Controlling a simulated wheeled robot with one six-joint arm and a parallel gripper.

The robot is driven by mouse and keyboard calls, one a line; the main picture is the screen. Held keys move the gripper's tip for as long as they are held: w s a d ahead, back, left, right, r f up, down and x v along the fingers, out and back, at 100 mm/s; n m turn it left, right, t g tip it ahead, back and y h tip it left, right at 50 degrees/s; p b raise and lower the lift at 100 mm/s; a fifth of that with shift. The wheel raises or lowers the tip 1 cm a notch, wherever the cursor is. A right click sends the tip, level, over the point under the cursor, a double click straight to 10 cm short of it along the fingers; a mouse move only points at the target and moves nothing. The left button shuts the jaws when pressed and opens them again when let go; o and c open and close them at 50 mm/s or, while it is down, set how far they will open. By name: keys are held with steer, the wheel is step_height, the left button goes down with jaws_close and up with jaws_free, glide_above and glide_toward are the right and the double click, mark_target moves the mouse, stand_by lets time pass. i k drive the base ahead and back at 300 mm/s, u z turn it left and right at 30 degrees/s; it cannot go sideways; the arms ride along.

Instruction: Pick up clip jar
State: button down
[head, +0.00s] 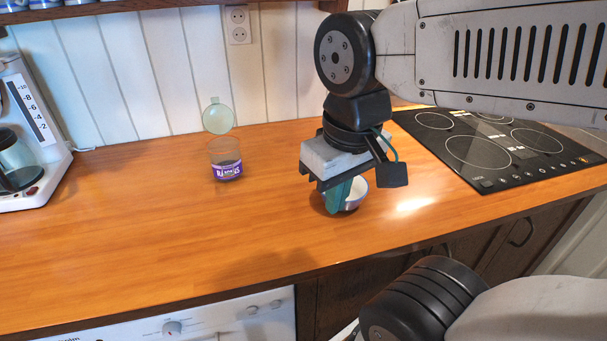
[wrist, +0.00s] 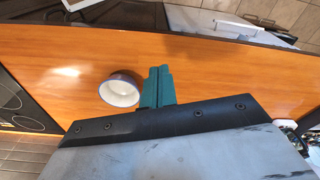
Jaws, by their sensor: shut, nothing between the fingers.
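The clip jar (head: 226,160) stands upright on the wooden counter, left of the middle in the head view. It is clear glass with a purple label, and its round glass lid (head: 218,117) is tilted up above it. My gripper (head: 335,205) is to the right of the jar, pointing down above the counter, apart from the jar. Its teal fingers are together with nothing between them. They also show in the wrist view (wrist: 157,86). I do not make out the jar in the wrist view.
A small white bowl (head: 357,192) with a dark outside stands right beside my fingers; the wrist view shows it too (wrist: 120,91). A black cooktop (head: 490,150) lies at the right and a coffee maker (head: 40,150) at the left. The counter (head: 130,235) around the jar is clear.

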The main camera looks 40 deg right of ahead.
mark_target(225, 150)
steer(key=u, duration=0.05)
steer(key=k, duration=0.5)
steer(key=u, duration=1.7)
steer(key=i, duration=1.1)
steer(key=z, duration=2.4)
